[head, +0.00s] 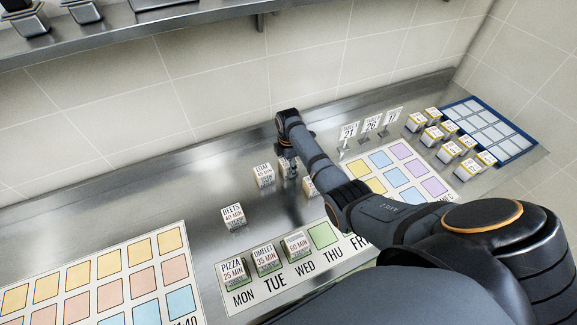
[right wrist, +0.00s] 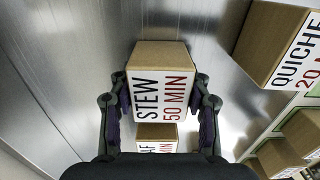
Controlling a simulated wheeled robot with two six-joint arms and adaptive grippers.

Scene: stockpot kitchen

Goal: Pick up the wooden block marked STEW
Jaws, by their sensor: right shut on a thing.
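The wooden block marked STEW 50 MIN (right wrist: 160,95) is a tan cube with a white label. In the right wrist view it sits between the two fingers of my right gripper (right wrist: 160,108), which is shut on it. In the head view my right gripper (head: 288,160) points down at the steel counter, just right of the LOAF block (head: 264,175); the held block is mostly hidden there. I cannot tell whether it is clear of the counter. My left gripper is not in view.
In the wrist view a QUICHE block (right wrist: 285,45) is at the right and a part-hidden block (right wrist: 157,137) is below. A BEETS block (head: 233,216) stands left. PIZZA (head: 233,270), OMELET (head: 266,260) and a third block (head: 297,246) stand on the weekday board. THU's green square (head: 322,235) is bare.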

